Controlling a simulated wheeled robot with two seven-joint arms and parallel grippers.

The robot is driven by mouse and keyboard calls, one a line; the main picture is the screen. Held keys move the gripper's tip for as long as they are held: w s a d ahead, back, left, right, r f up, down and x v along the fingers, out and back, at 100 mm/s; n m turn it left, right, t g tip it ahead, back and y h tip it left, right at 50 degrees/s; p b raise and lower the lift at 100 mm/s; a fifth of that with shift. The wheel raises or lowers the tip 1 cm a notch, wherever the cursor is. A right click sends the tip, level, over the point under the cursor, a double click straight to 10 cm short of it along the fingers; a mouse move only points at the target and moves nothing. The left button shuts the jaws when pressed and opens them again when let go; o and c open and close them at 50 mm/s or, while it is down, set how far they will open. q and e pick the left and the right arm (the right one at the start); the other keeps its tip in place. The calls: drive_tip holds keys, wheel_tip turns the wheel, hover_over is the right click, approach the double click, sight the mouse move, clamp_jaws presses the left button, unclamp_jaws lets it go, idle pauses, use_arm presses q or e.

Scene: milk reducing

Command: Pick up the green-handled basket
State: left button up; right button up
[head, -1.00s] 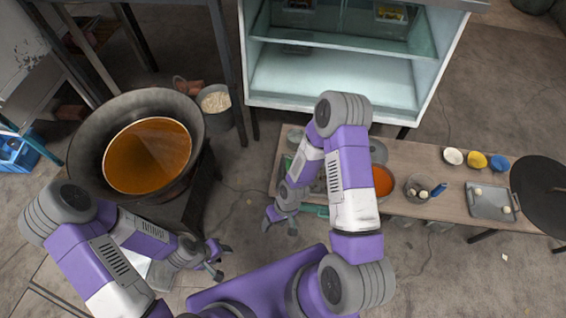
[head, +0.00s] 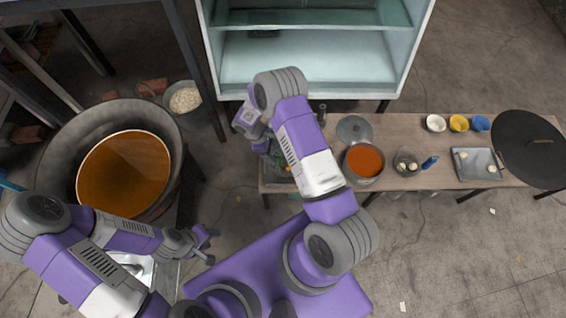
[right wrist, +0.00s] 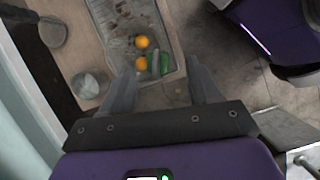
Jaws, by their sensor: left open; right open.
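A grey, mesh-like basket (right wrist: 122,30) shows in the right wrist view, with two orange balls (right wrist: 142,42) and green pieces (right wrist: 153,64) at its near end. I cannot tell whether the green is its handle. In the head view its place at the left end of the bench is mostly covered by my right arm. My right gripper (right wrist: 160,68) is open and empty, its fingers pointing at the basket's near end, apparently apart from it. My left gripper (head: 210,246) is open and empty beside the large pot, away from the bench.
A wooden bench (head: 395,128) carries a pot of red soup (head: 364,161), bowls (head: 436,123), a tray (head: 470,172) and a dark round lid (head: 530,150). A large pot of orange liquid (head: 45,150) stands left. An open cabinet (head: 310,65) stands behind the bench.

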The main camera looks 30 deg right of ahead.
drive_tip(key=b+x, duration=0.1)
drive_tip(key=x, duration=0.3)
drive_tip(key=shift+d+f, duration=0.15)
drive_tip(key=shift+f, duration=0.1)
drive_tip(key=c, duration=1.1)
